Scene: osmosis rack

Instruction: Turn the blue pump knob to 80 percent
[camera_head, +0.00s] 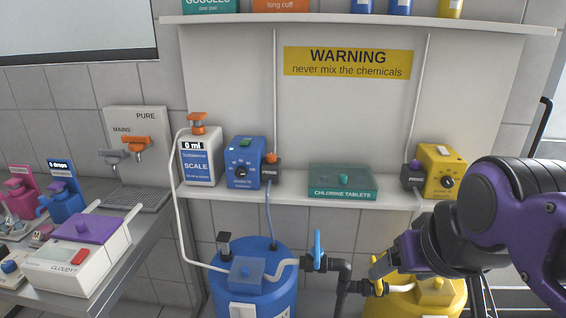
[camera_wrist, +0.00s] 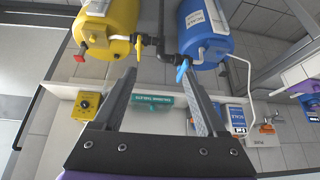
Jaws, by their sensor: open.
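The blue pump (camera_head: 245,162) stands on the wall shelf, left of the middle in the head view. Its small dark round knob (camera_head: 243,171) is on the front with a scale around it; the setting is too small to read. The pump also shows, upside down, at the right in the wrist view (camera_wrist: 236,118). My gripper (camera_head: 376,275) is at the lower right in the head view, well away from the pump. In the wrist view my gripper (camera_wrist: 159,77) has its two fingers spread apart with nothing between the tips.
A blue tank (camera_head: 252,285) and a yellow tank (camera_head: 425,298) stand below, joined by dark pipe with a blue valve handle (camera_head: 318,248). A green chlorine tablets box (camera_head: 343,181) and a yellow pump (camera_head: 438,170) share the shelf. A white scale-liquid container (camera_head: 200,158) stands left of the blue pump.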

